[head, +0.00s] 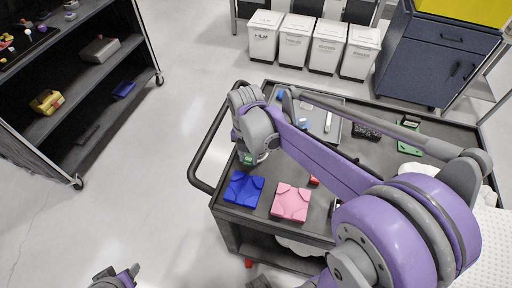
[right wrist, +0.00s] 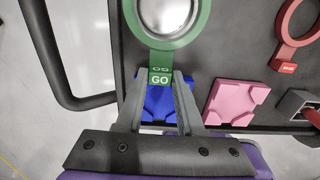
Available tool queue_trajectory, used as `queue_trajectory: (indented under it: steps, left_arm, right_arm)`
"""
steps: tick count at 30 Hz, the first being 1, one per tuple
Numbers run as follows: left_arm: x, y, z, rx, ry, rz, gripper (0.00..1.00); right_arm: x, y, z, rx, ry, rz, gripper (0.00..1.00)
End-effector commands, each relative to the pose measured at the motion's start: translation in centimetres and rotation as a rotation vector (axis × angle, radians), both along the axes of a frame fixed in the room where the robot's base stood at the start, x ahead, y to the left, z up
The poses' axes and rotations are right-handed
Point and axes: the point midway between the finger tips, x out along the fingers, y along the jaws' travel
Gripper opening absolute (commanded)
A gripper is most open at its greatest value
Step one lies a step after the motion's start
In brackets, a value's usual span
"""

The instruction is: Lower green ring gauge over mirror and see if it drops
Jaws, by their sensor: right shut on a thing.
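My right gripper (right wrist: 160,88) is shut on the tab of the green ring gauge (right wrist: 160,77), marked GO in the right wrist view. The gauge's ring reaches beyond the fingertips toward the top edge. The silver round mirror (right wrist: 166,12) shows inside the ring. I cannot tell whether the ring is around it or still above it. In the head view the right gripper (head: 250,156) is over the left part of the cart, with a bit of green at its tip; its own arm hides the mirror. My left gripper (head: 120,278) is at the bottom edge, its jaws unclear.
A blue block (head: 243,188) and a pink block (head: 291,202) lie on the dark cart top near its front edge. A red ring gauge (right wrist: 292,30) lies to the right in the wrist view. The cart's handle (head: 200,160) is on the left. White bins (head: 296,40) stand behind.

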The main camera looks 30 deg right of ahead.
Motion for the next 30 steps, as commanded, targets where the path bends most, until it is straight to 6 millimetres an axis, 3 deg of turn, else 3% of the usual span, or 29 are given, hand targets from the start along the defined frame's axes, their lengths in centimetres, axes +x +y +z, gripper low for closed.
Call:
queue_trajectory:
  steps: [20, 30]
  left_arm:
    - [0.8, 0.0, 2.2, 0.000, -0.015, 0.000, 0.50]
    - [0.8, 0.0, 2.3, 0.000, -0.015, 0.000, 0.50]
  right_arm:
    - [0.1, 0.0, 2.9, 0.000, -0.001, 0.000, 0.00]
    - [0.0, 0.0, 3.0, 0.000, 0.000, 0.000, 0.00]
